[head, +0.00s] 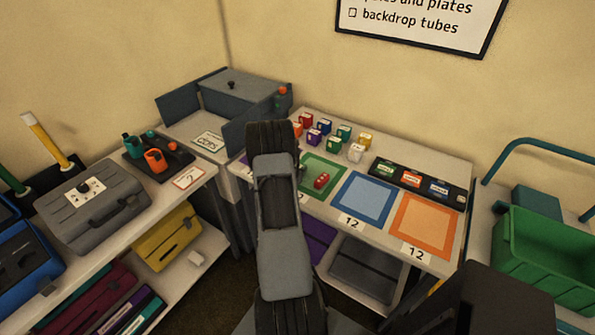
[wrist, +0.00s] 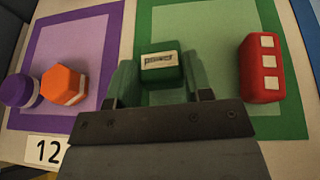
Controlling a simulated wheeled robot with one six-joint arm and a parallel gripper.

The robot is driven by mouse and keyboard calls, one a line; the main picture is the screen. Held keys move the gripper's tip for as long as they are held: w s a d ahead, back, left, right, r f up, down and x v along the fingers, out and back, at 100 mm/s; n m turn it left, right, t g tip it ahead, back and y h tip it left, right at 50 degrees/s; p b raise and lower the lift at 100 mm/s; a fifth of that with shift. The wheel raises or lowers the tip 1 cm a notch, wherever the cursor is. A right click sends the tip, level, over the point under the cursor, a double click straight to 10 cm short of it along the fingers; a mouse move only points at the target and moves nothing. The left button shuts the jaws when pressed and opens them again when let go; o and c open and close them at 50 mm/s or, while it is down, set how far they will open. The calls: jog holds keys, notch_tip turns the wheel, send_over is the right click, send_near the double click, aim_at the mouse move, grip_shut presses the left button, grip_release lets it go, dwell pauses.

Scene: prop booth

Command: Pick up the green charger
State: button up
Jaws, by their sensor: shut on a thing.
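In the wrist view a green charger (wrist: 158,72) with a small pale label sits between the jaws of my gripper (wrist: 160,97). My gripper is shut on it, over the green-bordered mat (wrist: 290,122). Whether the charger touches the mat cannot be told. In the head view my own arm hides my gripper and most of the charger.
A red block (wrist: 262,68) with white squares is close to the right of the charger. Blue (head: 362,200) and orange mats (head: 427,225) look clear.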

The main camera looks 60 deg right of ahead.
jog(key=shift+r, duration=0.45)
jog(key=s+a+r+b, duration=0.3)
jog(key=s+a+r, duration=0.4)
jog(key=s+r, duration=0.4)
jog(key=shift+s+a+r, duration=0.15)
jog(key=shift+s+r, duration=0.15)
jog(key=shift+s, duration=0.2)
jog(key=w+a+n+t+y, duration=0.3)
jog(key=w+a+n+t, duration=0.45)
jog(key=w+a, duration=1.15)
jog(key=w+a+n+t+y, duration=0.2)
jog(key=w+a+n+y, duration=0.1)
jog(key=a, duration=0.8)
jog(key=w+a+n+t+y, duration=0.2)
jog(key=w+a, duration=0.3)
jog(key=a, duration=0.6)
jog(key=shift+a+f+n+y, duration=0.45)
jog(key=shift+n+y, duration=0.2)
jog(key=shift+y, duration=0.15)
